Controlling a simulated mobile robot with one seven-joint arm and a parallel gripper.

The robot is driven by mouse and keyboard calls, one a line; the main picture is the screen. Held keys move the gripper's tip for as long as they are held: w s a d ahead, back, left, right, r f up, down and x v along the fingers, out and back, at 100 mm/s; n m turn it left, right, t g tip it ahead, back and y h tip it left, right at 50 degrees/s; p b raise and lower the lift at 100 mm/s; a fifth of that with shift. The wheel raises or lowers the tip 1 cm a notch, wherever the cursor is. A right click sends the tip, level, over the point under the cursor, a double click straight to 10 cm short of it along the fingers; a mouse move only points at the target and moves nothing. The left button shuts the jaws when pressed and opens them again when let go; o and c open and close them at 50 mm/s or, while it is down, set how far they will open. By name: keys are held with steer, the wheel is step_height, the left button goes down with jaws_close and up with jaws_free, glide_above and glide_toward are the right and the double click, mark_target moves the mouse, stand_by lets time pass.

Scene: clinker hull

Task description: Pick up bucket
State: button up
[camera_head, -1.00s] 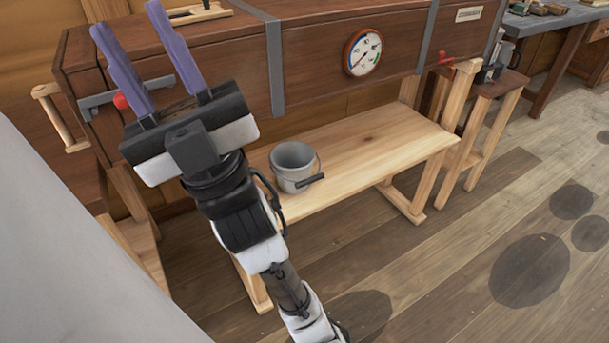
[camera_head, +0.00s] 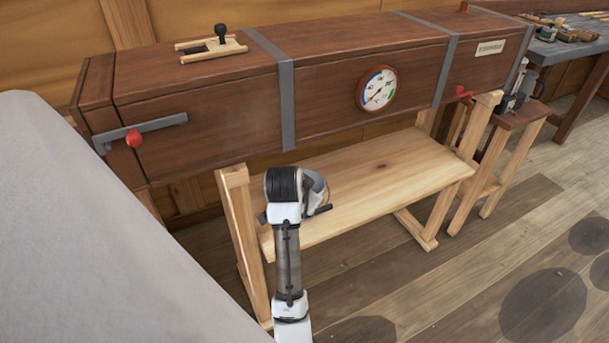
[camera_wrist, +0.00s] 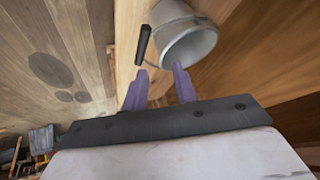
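The grey metal bucket (camera_head: 316,188) sits on the light wooden bench and is mostly hidden behind my arm in the head view. In the wrist view the bucket (camera_wrist: 190,42) shows its open mouth, just beyond my gripper (camera_wrist: 159,82). The bucket's dark handle grip (camera_wrist: 142,46) sticks out at its left. My gripper's two purple fingers are apart with nothing held between them. The right fingertip is close to the bucket's rim; I cannot tell if it touches. In the head view the fingers are hidden behind my arm.
The bench shelf (camera_head: 385,180) is bare to the right of the bucket. Above and behind it is a long dark wooden box (camera_head: 230,115) with a round gauge (camera_head: 376,89). A wooden post (camera_head: 240,215) stands left of my arm. Open floor (camera_head: 480,260) lies at right.

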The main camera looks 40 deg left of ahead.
steer(key=s+f+g+h, duration=0.2)
steer(key=s+f, duration=0.1)
steer(key=s, duration=0.1)
steer(key=shift+m, duration=0.4)
steer(key=w+a+f+p, duration=0.1)
steer(key=w+f, duration=0.1)
steer(key=w, duration=0.2)
steer(key=w+a+f+p, duration=0.1)
steer(key=w, duration=0.3)
steer(key=w+a+f+p, duration=0.1)
steer(key=w+f, duration=0.1)
steer(key=w, duration=0.3)
steer(key=shift+w+a+f+p, duration=0.1)
steer(key=shift+a+f+p, duration=0.05)
steer(key=shift+f+p, duration=0.2)
jaws_close()
steer(key=shift+r, duration=0.1)
stand_by(0.4)
